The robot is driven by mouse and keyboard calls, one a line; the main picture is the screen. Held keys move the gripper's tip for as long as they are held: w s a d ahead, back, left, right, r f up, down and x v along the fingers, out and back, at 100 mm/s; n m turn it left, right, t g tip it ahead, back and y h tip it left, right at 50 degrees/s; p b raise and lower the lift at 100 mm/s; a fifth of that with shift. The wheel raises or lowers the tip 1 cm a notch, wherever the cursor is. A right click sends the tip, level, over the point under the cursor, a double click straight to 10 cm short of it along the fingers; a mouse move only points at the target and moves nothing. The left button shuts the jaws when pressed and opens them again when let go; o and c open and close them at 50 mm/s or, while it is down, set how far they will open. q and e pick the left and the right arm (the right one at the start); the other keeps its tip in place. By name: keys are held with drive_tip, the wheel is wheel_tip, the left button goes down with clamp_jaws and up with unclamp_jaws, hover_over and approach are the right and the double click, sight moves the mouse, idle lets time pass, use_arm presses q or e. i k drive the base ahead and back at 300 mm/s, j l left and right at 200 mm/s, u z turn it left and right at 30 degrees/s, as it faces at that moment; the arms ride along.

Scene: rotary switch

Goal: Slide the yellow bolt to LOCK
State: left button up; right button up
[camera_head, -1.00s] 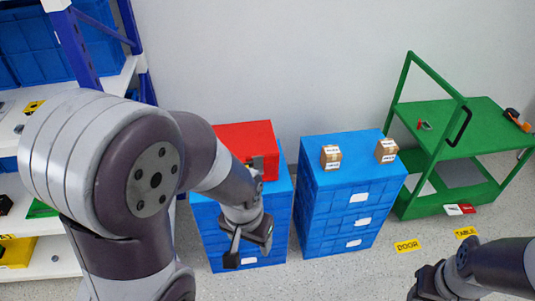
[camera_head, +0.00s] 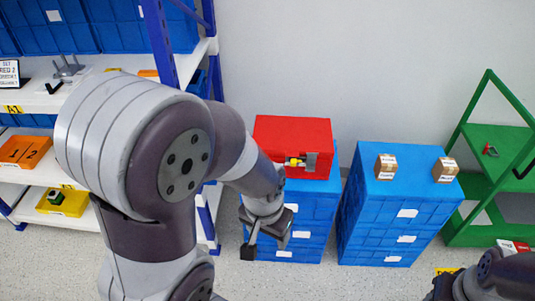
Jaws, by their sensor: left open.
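A small yellow bolt (camera_head: 296,161) sits on the front of a red box (camera_head: 285,130), beside a grey metal plate. The red box stands on the left blue drawer stack (camera_head: 315,205). Any LOCK marking is too small to read. My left gripper (camera_head: 266,244) is open and empty, pointing down in front of the blue stack. It is lower in the picture than the bolt and apart from it. My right gripper (camera_head: 445,288) shows at the lower right edge; its fingers are too unclear to judge.
A second blue drawer stack (camera_head: 395,210) with two small cartons (camera_head: 386,167) stands to the right. A green cart (camera_head: 487,190) is at the far right. White shelves (camera_head: 75,101) with orange and yellow bins fill the left. A floor gap separates the stacks.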

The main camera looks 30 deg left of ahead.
sight(293, 162)
drive_tip(key=u, duration=0.8)
drive_tip(key=k, duration=0.45)
drive_tip(key=i, duration=0.7)
